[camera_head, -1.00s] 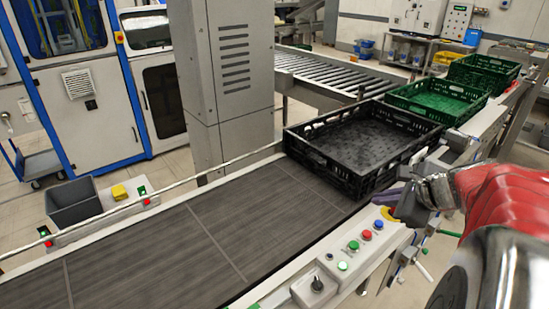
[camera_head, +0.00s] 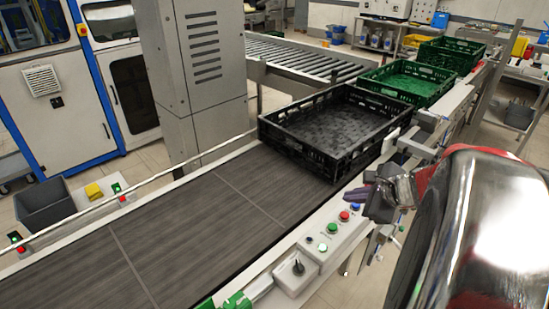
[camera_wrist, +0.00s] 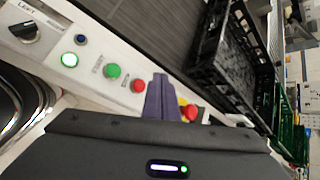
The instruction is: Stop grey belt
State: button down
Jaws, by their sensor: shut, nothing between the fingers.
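The grey belt (camera_head: 190,220) runs diagonally through the head view. In the wrist view the gripper (camera_wrist: 160,98) points beside the red button (camera_wrist: 138,86). A larger red button (camera_wrist: 191,112) on yellow is partly hidden behind the fingers. I cannot tell whether the fingers touch anything.
A black crate (camera_head: 300,168) sits at the belt's far end. Green crates (camera_head: 408,88) stand beyond it. A selector knob (camera_head: 298,267) is left of the panel. A grey bin (camera_head: 45,212) and small lit buttons (camera_head: 121,198) are on the far side.

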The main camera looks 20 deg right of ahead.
aim_at(348, 217)
jog(key=shift+f, duration=1.65)
jog(key=shift+f, duration=0.85)
dwell(1.8)
jog(key=shift+r, duration=0.9)
jog(key=shift+r, duration=2.5)
jog(key=shift+s, duration=0.15)
